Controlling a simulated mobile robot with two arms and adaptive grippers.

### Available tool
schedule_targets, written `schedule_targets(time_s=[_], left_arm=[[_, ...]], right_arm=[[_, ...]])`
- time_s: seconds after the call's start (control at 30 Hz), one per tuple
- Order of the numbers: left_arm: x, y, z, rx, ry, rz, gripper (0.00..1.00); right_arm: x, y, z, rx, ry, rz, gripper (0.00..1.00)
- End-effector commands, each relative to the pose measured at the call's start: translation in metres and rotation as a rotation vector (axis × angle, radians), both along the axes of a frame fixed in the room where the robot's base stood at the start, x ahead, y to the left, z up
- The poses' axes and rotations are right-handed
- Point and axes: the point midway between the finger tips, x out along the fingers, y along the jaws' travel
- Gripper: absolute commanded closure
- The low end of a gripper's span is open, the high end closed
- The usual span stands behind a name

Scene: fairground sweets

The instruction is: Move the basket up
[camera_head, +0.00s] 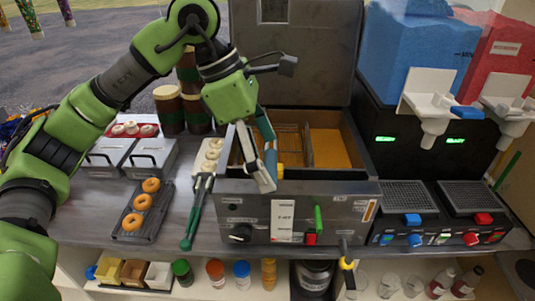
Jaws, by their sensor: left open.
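The deep fryer (340,205) is a dark box with its lid up, standing in the middle of the counter. The wire basket (288,143) sits low in its left part, with orange oil visible at right. A yellow piece (280,171), perhaps the end of the basket's handle, shows at the front rim. My left gripper (266,178) is open and points down over the front left of the fryer, close beside the yellow piece. I cannot tell whether it touches it. Its fingers hide part of the basket. My right gripper is out of view.
A dark tray (127,226) with ringed donuts lies at left, with green-handled tongs (191,217) between it and the fryer. Slush machines (440,150) stand at right. A shelf below holds jars and bottles.

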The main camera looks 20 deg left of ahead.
Motion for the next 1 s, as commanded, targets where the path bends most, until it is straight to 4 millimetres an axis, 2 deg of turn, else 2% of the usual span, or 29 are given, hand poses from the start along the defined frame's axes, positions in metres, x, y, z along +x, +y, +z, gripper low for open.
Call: schedule_targets(time_s=[0.17, 0.4, 0.6, 0.8, 1.0], left_arm=[[-0.001, 0.007, 0.019, -0.003, -0.006, 0.002, 0.08], [-0.006, 0.025, 0.067, -0.003, -0.007, 0.0, 0.08], [-0.01, 0.038, 0.098, -0.003, -0.007, -0.001, 0.08], [-0.012, 0.044, 0.111, -0.002, -0.005, 0.0, 0.08], [-0.012, 0.044, 0.112, -0.002, -0.005, 0.0, 0.08]], right_arm=[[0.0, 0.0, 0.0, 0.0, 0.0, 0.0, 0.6], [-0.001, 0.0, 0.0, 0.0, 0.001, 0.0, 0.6], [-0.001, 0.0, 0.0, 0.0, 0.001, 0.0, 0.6], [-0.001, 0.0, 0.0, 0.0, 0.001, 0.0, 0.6], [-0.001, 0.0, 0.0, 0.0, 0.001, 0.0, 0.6]])
